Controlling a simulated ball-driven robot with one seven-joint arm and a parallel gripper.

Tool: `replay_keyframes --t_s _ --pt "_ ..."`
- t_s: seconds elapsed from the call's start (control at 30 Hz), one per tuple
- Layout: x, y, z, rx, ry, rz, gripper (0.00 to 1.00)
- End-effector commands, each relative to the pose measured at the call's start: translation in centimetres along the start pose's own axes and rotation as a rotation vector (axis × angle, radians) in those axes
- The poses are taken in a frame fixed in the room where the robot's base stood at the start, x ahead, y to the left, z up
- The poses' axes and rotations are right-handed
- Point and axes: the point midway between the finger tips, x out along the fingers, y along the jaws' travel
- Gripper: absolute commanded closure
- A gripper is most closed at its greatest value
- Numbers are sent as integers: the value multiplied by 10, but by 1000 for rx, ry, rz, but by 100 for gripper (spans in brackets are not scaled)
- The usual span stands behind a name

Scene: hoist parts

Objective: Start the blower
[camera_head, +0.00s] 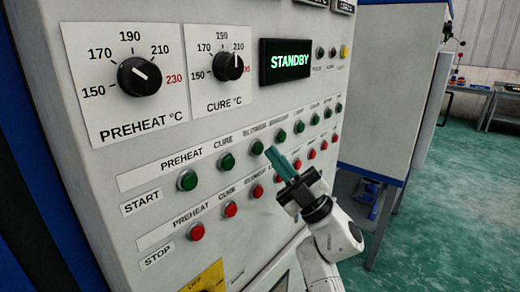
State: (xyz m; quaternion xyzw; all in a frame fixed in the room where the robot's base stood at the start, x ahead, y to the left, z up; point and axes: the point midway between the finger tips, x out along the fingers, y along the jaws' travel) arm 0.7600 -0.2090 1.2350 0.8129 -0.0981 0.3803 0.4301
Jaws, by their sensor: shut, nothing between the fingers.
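The green start button under the BLOWER label (257,147) is third from the left in the START row. The red stop button under BLOWER (257,191) sits below it. My gripper (269,151) is shut, its teal fingers pointing up and left at the panel. The fingertips appear just right of the green blower button, between it and the green button to its right (281,135). I cannot tell how far they are from the panel. The display (285,61) reads STANDBY in green.
Green PREHEAT (187,180) and CURE (227,161) buttons are to the left. The PREHEAT dial (139,77) and CURE dial (228,66) are above. A yellow-plated switch (203,279) is at the bottom. A blue-framed grey cabinet (392,90) stands to the right, with open green floor (455,210) beside it.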

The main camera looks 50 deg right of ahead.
Motion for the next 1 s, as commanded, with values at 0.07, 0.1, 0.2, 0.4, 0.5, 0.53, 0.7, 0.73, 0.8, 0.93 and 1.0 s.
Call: replay_keyframes --t_s 0.07,0.1,0.2,0.4,0.5,0.53,0.7,0.73,0.8,0.93,1.0 --pt "0 0 0 0 0 0 100" --pt "0 0 0 0 0 0 100" --pt "0 0 0 0 0 0 100" --pt "0 0 0 0 0 0 100" --pt "0 0 0 0 0 0 100" --pt "0 0 0 0 0 0 100" --pt "0 0 0 0 0 0 100" --pt "0 0 0 0 0 0 100" --pt "1 0 0 0 0 0 100" --pt "4 -2 2 0 0 0 100" --pt "5 -3 3 -1 0 0 100"
